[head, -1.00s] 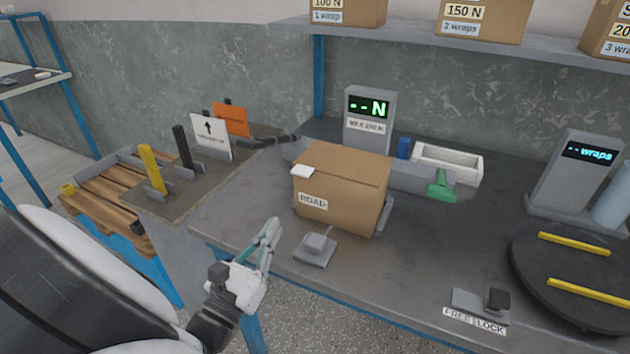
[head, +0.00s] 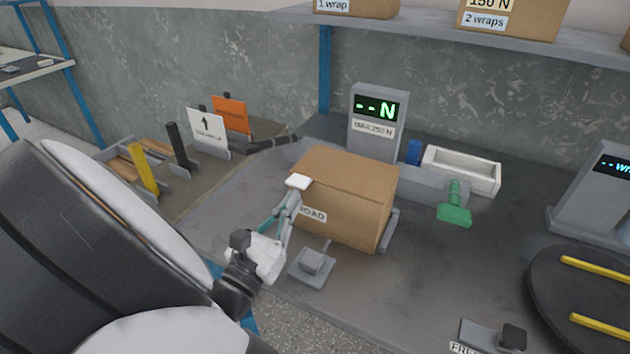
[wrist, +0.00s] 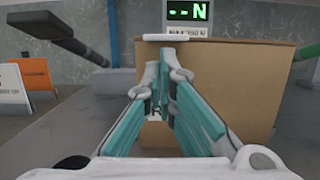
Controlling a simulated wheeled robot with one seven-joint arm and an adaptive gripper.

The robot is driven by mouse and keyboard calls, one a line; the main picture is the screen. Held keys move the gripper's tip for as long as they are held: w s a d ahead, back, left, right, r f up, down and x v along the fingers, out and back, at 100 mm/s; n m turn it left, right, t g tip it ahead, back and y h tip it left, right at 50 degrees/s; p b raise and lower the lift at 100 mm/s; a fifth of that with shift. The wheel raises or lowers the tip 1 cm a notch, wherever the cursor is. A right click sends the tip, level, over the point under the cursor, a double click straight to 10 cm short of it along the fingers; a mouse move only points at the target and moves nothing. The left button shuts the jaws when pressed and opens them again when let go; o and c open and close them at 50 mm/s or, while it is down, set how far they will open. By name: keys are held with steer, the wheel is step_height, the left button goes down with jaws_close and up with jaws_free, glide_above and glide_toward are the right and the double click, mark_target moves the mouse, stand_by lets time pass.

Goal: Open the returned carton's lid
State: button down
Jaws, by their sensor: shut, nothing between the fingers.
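The returned carton (head: 348,205) is a brown box with a ROAD label, standing on the grey bench with its lid (head: 350,168) down. A white tab (head: 299,182) sticks out from the lid's front left edge. My gripper (head: 291,197) is at the carton's front left, with its tips just below the tab. In the wrist view my gripper (wrist: 159,75) is shut and empty, pointing at the carton's front face (wrist: 240,85), with the tab (wrist: 170,37) above the tips. I cannot tell if the fingers touch the carton. The fingers partly hide the ROAD label.
A force display (head: 376,120) stands behind the carton. A small grey pedestal (head: 312,263) sits in front. A green-handled clamp (head: 454,205) and white bin (head: 461,170) are to the right, before a black turntable (head: 585,300). Signs and posts stand at left.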

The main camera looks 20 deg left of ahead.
steer(key=shift+r+g+p, duration=0.3)
steer(key=shift+r+p, duration=0.15)
steer(key=shift+p, duration=0.25)
